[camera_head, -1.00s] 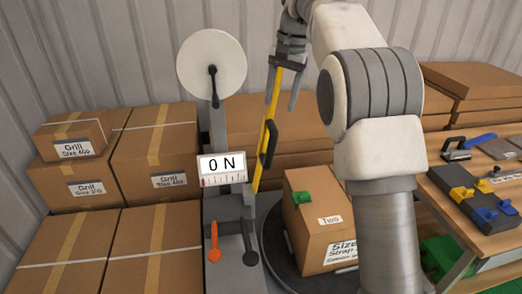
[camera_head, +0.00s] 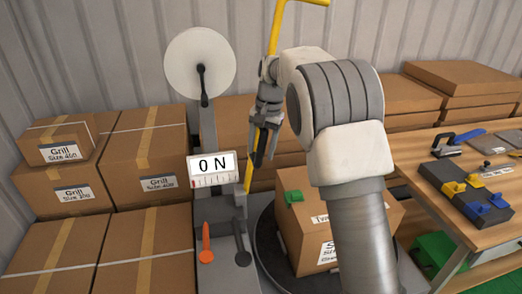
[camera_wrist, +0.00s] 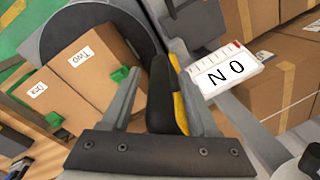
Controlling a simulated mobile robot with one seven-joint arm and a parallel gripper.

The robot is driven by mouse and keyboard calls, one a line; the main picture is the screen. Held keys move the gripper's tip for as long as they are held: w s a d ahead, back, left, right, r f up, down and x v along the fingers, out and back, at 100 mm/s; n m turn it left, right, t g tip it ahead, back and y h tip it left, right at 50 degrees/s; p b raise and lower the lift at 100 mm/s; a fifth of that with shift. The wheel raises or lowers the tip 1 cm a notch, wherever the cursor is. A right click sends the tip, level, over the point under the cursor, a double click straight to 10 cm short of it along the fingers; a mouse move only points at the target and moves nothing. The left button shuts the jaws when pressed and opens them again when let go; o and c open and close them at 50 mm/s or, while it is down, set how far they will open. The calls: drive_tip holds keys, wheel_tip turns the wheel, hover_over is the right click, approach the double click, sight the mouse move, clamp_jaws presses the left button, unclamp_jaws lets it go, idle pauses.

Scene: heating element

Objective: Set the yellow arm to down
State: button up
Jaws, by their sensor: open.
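The yellow arm (camera_head: 276,33) stands nearly upright beside the machine, with a bent top end. Its black handle (camera_head: 259,151) is on its lower part, and the handle also shows in the wrist view (camera_wrist: 162,100). My gripper (camera_head: 264,138) is at the handle, pointing down. In the wrist view my gripper (camera_wrist: 158,100) is open, with one finger on each side of the black handle. A strip of yellow shows beside the handle. I cannot tell whether either finger touches it. The machine's sign (camera_head: 211,168) reads "ON".
An orange lever (camera_head: 206,243) and a dark lever (camera_head: 241,246) stand at the machine's base. A box with a green clip (camera_head: 293,196) sits on a dark round turntable right of the machine. Stacked cartons (camera_head: 150,160) fill the left. A wooden workbench (camera_head: 440,195) is at right.

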drive_tip(key=shift+f, duration=0.3)
clamp_jaws()
idle(1.3)
